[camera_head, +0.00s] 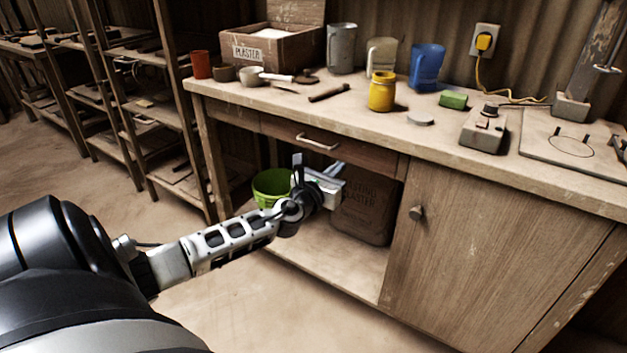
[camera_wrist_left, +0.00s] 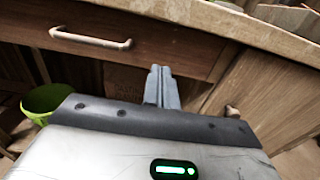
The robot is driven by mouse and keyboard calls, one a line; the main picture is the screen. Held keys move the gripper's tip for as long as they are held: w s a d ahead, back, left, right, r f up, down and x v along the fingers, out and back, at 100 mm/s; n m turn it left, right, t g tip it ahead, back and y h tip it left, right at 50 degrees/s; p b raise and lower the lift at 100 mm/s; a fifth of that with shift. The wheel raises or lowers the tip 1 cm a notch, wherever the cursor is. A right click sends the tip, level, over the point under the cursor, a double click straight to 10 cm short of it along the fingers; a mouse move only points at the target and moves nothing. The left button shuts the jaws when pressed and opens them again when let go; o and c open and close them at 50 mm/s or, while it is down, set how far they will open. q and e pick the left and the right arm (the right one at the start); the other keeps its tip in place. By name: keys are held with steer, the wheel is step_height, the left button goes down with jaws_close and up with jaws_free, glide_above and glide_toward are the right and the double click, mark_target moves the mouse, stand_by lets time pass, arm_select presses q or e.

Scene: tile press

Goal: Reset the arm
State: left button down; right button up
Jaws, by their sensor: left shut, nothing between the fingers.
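My left arm reaches in from the left in the head view. My left gripper (camera_head: 333,170) is in front of the workbench's open lower bay, below the drawer (camera_head: 290,133). In the left wrist view its two fingers (camera_wrist_left: 162,88) are together, shut and empty. They point toward the bench front, just under the drawer, and I cannot tell how far off they are. The drawer is closed, with a metal handle (camera_head: 318,142); the handle also shows in the left wrist view (camera_wrist_left: 90,38). My right gripper is in neither view.
A green bucket (camera_head: 271,187) and a brown plaster sack (camera_head: 365,210) stand in the lower bay. The cabinet door (camera_head: 480,250) at right is closed. The benchtop holds a plaster box (camera_head: 270,50), a yellow jar (camera_head: 382,92) and a blue jug (camera_head: 426,68). Floor in front is clear.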

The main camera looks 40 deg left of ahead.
arm_select(q)
steer(key=v, duration=0.6)
steer(key=shift+s, duration=0.35)
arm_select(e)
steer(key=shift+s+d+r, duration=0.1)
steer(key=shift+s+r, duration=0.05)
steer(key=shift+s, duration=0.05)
arm_select(q)
steer(key=shift+d+f, duration=0.15)
